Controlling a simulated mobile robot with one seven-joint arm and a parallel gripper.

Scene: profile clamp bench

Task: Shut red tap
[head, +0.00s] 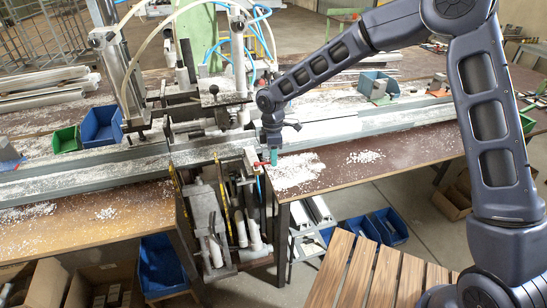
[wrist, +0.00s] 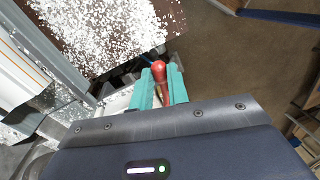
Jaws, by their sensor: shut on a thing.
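The red tap handle (wrist: 160,72) shows in the wrist view between the teal fingers of my gripper (wrist: 160,88). The fingers lie on either side of it and are shut on it. In the head view my gripper (head: 274,156) points down at the bench's front edge, beside the clamp machine. A small red part (head: 256,161) shows just left of the fingertips there. The tap's body and pipe are mostly hidden by the gripper in both views, so its turn position cannot be told.
The clamp machine (head: 213,105) stands directly left of my gripper, with hoses above. A metal profile rail (head: 345,127) runs along the bench behind it. White chips (head: 295,172) lie on the bench top. Blue bins (head: 160,262) stand below.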

